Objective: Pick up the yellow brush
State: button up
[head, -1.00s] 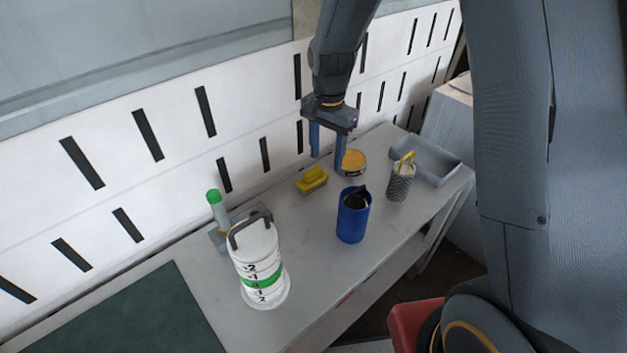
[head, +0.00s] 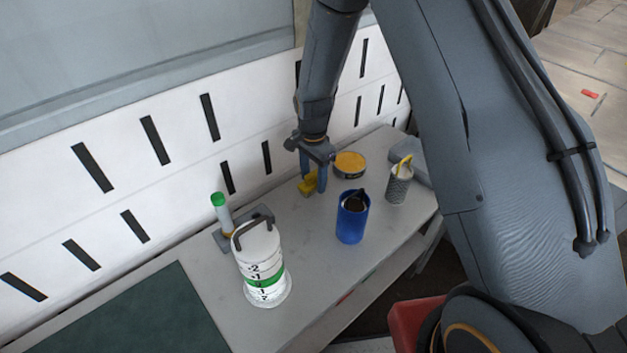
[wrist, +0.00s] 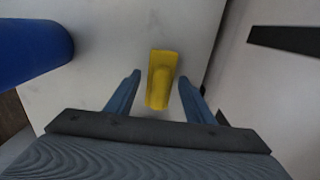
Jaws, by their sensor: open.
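The yellow brush (head: 308,184) lies on the grey table, partly hidden by my gripper in the head view. In the wrist view the yellow brush (wrist: 161,79) lies just beyond and between my fingertips, nearer the right one. My gripper (head: 313,186) is open and low over the table at the brush. In the wrist view my gripper (wrist: 160,78) has its two blue fingers spread with nothing held between them. I cannot tell exactly how high the fingertips are above the table.
A blue cup (head: 353,217) stands right of the brush; it also shows in the wrist view (wrist: 32,48). A round yellow-topped tin (head: 350,165) and a grey mesh cup (head: 399,187) stand farther right. A white canister (head: 262,268) stands front left. The slotted wall (head: 190,140) is behind.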

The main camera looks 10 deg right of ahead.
aim_at(313, 172)
jog(key=shift+f, duration=0.35)
jog(key=c, duration=1.1)
jog(key=shift+o, duration=0.2)
jog(key=shift+r, duration=0.1)
notch_tip(313, 172, up, 10)
jog(key=b, duration=0.2)
jog(key=shift+b, duration=0.3)
